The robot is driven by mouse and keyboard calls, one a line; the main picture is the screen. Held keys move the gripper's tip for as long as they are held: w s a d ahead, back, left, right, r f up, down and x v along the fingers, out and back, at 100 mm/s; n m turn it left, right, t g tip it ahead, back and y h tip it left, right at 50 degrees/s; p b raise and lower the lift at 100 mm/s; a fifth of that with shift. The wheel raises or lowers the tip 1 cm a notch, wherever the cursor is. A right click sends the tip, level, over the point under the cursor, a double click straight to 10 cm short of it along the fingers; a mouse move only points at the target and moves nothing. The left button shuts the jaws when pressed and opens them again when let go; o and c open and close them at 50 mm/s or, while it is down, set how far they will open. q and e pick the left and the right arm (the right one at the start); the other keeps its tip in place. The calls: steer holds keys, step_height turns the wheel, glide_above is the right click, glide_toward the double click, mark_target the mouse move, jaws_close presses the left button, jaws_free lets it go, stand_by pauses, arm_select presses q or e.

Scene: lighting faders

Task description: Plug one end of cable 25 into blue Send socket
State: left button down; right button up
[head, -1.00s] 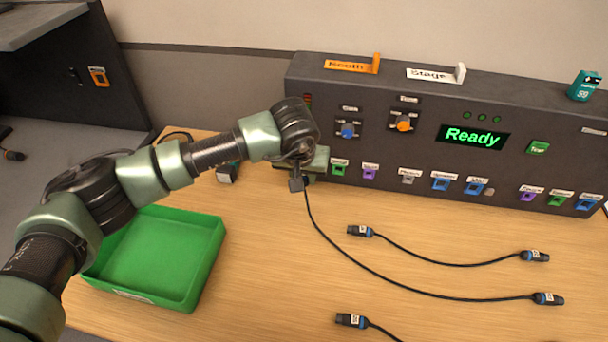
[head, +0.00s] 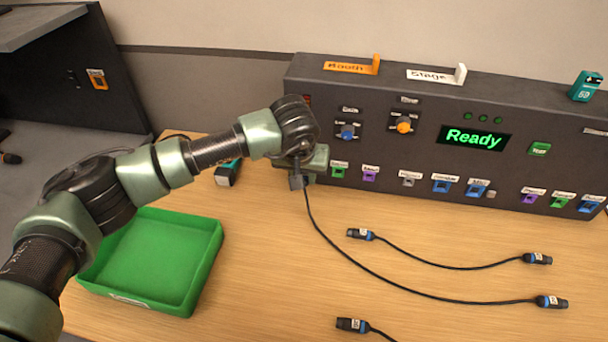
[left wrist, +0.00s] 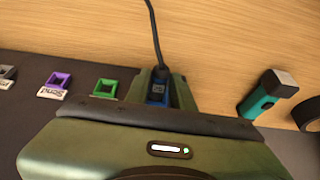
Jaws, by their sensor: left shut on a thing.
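My left gripper (head: 305,168) is at the left end of the dark panel's socket row. It is shut on one end of a black cable (head: 340,250). In the left wrist view the held plug (left wrist: 158,90) is blue with a small label, too small to read, between the fingers close to the panel. My gripper hides the plug's tip and any socket there, so I cannot tell whether it is seated. The cable's other end (head: 551,302) lies on the table at right. Blue sockets (head: 440,186) and (head: 477,188) show mid-panel. My right gripper is not in view.
A green tray (head: 150,255) stands at the left. Another cable (head: 440,262) and part of a third (head: 352,325) lie on the wooden table. A teal and black item (head: 228,173) is left of my gripper. The panel display (head: 474,137) reads Ready.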

arm_select(q)
steer(key=shift+w+b, duration=0.15)
steer(key=shift+b, duration=0.25)
steer(key=shift+w+r, duration=0.1)
steer(key=shift+r, duration=0.05)
stand_by(0.6)
steer(key=c, duration=1.5)
jaws_free()
steer(key=o, duration=0.4)
steer(key=shift+d, duration=0.1)
steer(key=shift+w, duration=0.1)
